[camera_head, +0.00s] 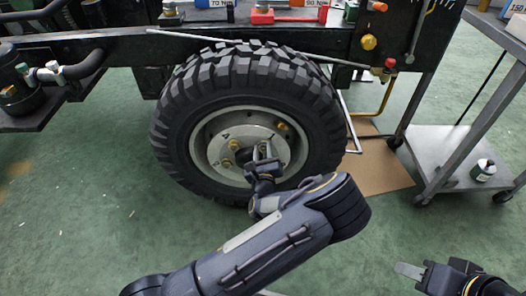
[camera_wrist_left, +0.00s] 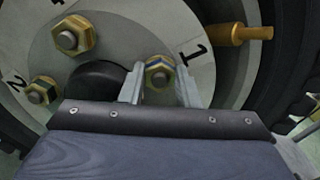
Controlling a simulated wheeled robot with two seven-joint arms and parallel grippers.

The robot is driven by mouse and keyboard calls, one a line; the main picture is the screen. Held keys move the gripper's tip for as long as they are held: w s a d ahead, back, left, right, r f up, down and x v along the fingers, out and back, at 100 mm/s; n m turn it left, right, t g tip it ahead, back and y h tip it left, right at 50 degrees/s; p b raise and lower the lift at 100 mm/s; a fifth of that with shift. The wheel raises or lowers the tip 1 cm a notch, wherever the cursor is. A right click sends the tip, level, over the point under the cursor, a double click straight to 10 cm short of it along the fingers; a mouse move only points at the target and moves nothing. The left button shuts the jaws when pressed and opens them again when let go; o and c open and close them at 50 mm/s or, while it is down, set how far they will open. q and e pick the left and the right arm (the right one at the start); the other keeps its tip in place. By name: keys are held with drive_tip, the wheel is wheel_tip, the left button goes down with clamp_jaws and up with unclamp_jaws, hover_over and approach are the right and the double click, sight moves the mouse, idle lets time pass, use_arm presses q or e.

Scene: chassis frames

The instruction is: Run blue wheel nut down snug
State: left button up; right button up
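The blue-marked wheel nut (camera_wrist_left: 158,72), brass with a blue band, sits on its stud by the number 1 on the hub plate (camera_wrist_left: 110,30). My left gripper (camera_wrist_left: 160,80) has one finger on each side of it in the left wrist view; whether the fingers press on it is unclear. In the head view my left gripper (camera_head: 262,155) reaches the lower right of the hub and hides that nut. Two other brass nuts show in the wrist view, one by number 2 (camera_wrist_left: 43,90) and one at the upper left (camera_wrist_left: 73,35). My right gripper (camera_head: 410,270) is at the lower right, away from the wheel.
The big black tyre (camera_head: 320,120) surrounds the hub under the chassis rail (camera_head: 110,45). A brass pin (camera_wrist_left: 235,33) juts from the rim right of the nut. Torque tools (camera_head: 290,14) lie above the wheel. A grey cart (camera_head: 450,150) stands at the right.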

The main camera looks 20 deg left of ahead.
use_arm(q)
drive_tip(key=shift+c, duration=1.4)
drive_tip(key=shift+r+p, duration=0.15)
drive_tip(key=shift+p, duration=0.25)
drive_tip(key=m+p, duration=0.4)
drive_tip(key=p, duration=0.1)
drive_tip(key=shift+d+r, duration=0.1)
drive_tip(key=shift+f+m+p, duration=0.25)
drive_tip(key=shift+m+p, duration=0.3)
drive_tip(key=shift+m, duration=0.25)
drive_tip(key=shift+f, duration=0.1)
drive_tip(key=o, duration=1)
